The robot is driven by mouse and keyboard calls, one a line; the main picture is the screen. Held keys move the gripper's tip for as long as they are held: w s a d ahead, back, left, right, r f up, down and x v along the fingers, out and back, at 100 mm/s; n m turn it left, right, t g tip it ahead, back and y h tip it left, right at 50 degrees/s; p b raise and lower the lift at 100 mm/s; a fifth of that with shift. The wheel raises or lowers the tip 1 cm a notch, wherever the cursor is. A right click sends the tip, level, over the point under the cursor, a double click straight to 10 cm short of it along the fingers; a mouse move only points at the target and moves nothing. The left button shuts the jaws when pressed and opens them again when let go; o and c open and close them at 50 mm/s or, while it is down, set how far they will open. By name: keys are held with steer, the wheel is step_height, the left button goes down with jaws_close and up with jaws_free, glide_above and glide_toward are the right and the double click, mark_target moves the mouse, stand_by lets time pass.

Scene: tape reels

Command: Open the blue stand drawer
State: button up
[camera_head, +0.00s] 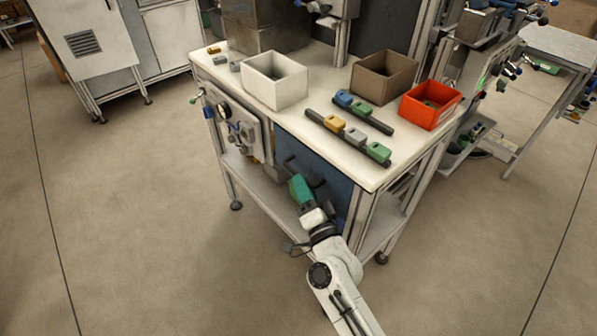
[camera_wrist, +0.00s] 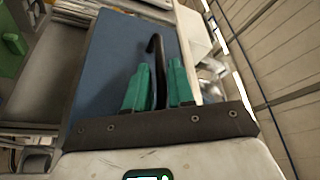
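The blue drawer front (camera_head: 300,147) is set in the stand below the white worktop. It fills much of the wrist view as a flat blue panel (camera_wrist: 112,55). A black bar handle (camera_wrist: 157,48) stands out from it and runs down between my green fingers. In the head view one end of the handle (camera_head: 289,162) shows past the fingertips. My gripper (camera_head: 298,184) is at the handle, and its fingers also show in the wrist view (camera_wrist: 159,80). They lie on either side of the bar; whether they clamp it is unclear. The drawer looks closed.
The worktop (camera_head: 240,105) carries a white bin (camera_head: 275,80), a brown bin (camera_head: 383,78), a red bin (camera_head: 430,104) and dark rails with coloured blocks (camera_head: 349,137). Gauges (camera_head: 227,125) sit left of the drawer. A lower shelf (camera_head: 262,185) lies beneath. The floor in front is clear.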

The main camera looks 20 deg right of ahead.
steer(key=shift+x, duration=1.65)
jaws_close()
